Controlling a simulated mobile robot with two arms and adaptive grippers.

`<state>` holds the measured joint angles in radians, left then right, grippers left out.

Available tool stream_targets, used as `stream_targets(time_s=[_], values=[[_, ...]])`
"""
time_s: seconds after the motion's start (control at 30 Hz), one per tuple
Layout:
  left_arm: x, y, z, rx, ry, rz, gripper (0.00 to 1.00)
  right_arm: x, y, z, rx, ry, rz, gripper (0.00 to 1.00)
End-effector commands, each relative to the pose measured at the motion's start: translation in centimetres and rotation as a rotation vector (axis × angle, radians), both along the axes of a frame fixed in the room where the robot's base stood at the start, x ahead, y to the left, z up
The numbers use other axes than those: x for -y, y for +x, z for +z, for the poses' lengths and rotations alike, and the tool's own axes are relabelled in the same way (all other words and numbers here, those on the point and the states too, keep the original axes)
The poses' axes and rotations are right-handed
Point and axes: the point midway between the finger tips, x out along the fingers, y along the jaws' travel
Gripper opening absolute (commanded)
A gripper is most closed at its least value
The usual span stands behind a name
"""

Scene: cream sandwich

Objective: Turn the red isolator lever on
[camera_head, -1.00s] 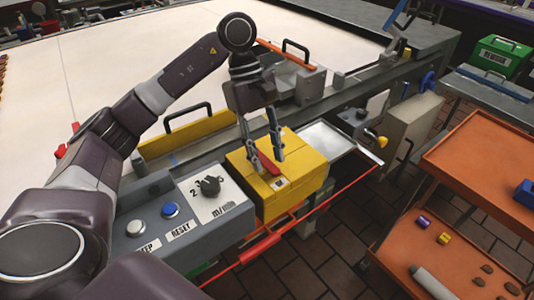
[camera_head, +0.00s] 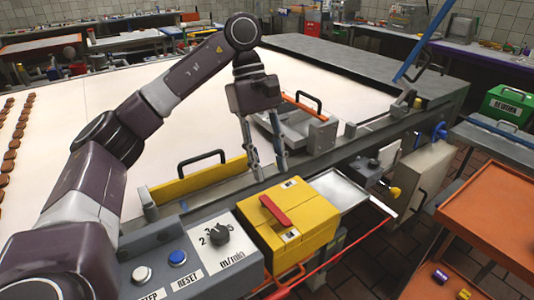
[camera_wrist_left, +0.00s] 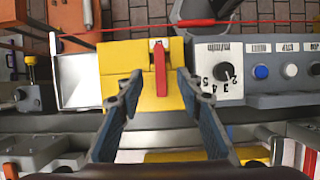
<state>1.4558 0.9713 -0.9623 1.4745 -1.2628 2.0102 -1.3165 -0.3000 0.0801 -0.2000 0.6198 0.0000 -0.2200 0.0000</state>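The red isolator lever (camera_head: 275,211) lies on top of a yellow box (camera_head: 318,212) beside the conveyor. In the wrist view the lever (camera_wrist_left: 160,70) points toward a small white label at the box's far edge. A second small label sits at another edge of the box top in the head view. My left gripper (camera_head: 270,175) is open and empty, with its fingers spread. It hangs above the belt side of the box, clear of the lever. In the wrist view the fingers (camera_wrist_left: 157,82) frame the lever from both sides without visible contact. My right gripper is not in view.
A grey control panel (camera_head: 195,250) with a dial and buttons stands left of the box. The white conveyor (camera_head: 190,100) lies behind. A metal tray (camera_head: 335,190) adjoins the box's right side. A red cord (camera_head: 350,244) runs in front. An orange cart (camera_head: 490,220) stands right.

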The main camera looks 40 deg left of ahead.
Motion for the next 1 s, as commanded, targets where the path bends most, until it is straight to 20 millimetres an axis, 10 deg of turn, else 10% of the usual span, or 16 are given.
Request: stream_targets(time_s=[1.0], values=[[-0.7, 0.3, 3.0, 0.001, 0.001, -0.001, 0.33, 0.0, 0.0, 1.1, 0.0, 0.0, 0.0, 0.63]])
